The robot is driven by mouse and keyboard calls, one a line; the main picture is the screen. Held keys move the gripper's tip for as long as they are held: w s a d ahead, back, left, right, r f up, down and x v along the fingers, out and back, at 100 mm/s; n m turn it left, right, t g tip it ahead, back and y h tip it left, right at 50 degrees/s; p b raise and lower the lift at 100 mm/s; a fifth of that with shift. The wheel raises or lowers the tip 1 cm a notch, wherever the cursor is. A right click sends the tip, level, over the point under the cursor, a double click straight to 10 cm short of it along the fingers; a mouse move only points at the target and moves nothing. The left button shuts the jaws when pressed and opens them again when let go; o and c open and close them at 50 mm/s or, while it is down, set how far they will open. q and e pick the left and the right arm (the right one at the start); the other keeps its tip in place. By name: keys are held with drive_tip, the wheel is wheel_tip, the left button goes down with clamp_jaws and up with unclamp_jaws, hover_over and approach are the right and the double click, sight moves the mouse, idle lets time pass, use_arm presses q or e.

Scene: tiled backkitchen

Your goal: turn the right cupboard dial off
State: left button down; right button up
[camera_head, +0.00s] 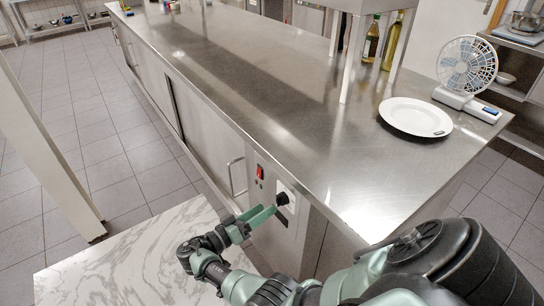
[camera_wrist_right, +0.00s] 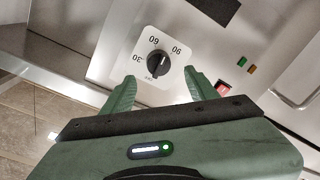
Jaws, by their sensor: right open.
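The dial is a black knob (camera_head: 282,199) on a white plate on the end panel of the steel counter (camera_head: 225,70). In the right wrist view the knob (camera_wrist_right: 158,64) has the numbers 30, 60 and 90 around it. I cannot tell its exact setting. My right gripper (camera_head: 256,217) has green fingers and is open at the panel. In the right wrist view its fingertips (camera_wrist_right: 160,82) stand apart on either side of the knob, with gaps between them and it. My left gripper is not in view.
A red switch (camera_head: 260,172) and a cupboard handle (camera_head: 235,176) are left of the dial in the head view. A white plate (camera_head: 415,117) and a fan (camera_head: 467,66) stand on the counter. A marble-patterned surface (camera_head: 130,262) lies below left.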

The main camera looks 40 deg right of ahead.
sight(277, 202)
drive_tip(key=d+p, duration=0.1)
drive_tip(key=d, duration=0.5)
drive_tip(key=shift+s, duration=0.2)
clamp_jaws()
